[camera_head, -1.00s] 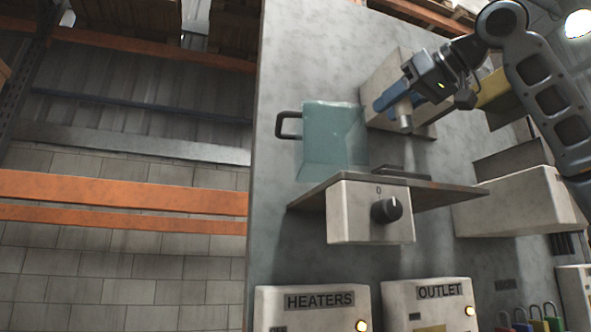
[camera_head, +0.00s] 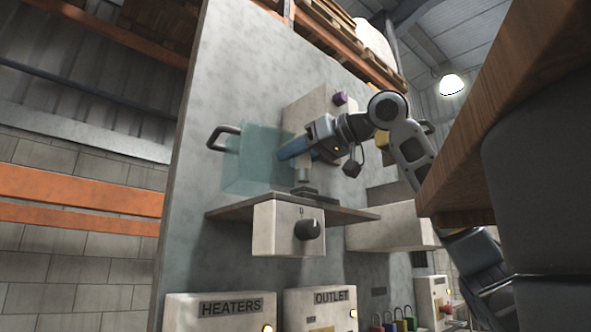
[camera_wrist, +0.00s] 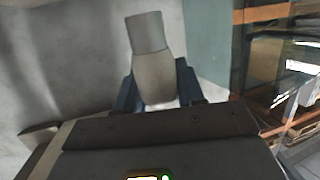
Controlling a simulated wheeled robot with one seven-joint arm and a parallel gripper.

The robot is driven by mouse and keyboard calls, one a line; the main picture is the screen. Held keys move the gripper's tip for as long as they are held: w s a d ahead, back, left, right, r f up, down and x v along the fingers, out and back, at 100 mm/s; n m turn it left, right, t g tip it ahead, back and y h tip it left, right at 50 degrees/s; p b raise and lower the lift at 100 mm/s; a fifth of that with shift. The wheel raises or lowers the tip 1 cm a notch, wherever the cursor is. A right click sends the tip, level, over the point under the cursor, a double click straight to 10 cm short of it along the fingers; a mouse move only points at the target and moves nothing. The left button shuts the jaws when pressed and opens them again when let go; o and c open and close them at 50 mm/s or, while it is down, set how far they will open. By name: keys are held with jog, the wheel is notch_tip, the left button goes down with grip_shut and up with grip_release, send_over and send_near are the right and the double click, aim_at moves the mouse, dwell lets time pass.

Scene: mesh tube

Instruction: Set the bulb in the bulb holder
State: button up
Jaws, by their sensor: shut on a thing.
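My gripper (camera_head: 296,148), with blue fingers, is shut on the bulb. The bulb (camera_head: 303,173) is a pale grey cylinder hanging below the fingers, just above the shelf. In the wrist view the bulb (camera_wrist: 152,62) sits between the blue fingers (camera_wrist: 157,92), its narrower end pointing away from the gripper. The bulb holder (camera_head: 321,194) appears as a low dark piece on the brown shelf, under and slightly right of the bulb. I cannot tell whether bulb and holder touch.
A teal see-through cover (camera_head: 252,165) with a black handle (camera_head: 222,137) stands left of the gripper. The brown shelf (camera_head: 350,213) has a knob box (camera_head: 289,230) at its front. HEATERS (camera_head: 220,315) and OUTLET (camera_head: 318,305) boxes are below.

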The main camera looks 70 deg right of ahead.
aim_at(298, 169)
jog(key=shift+f, duration=1.55)
jog(key=shift+f, duration=0.1)
jog(key=o, duration=1)
jog(key=shift+o, duration=0.2)
jog(key=shift+s, duration=0.2)
jog(key=b+v, duration=0.2)
jog(key=v, duration=0.9)
jog(key=shift+s+r, duration=0.3)
jog(key=shift+a, duration=0.1)
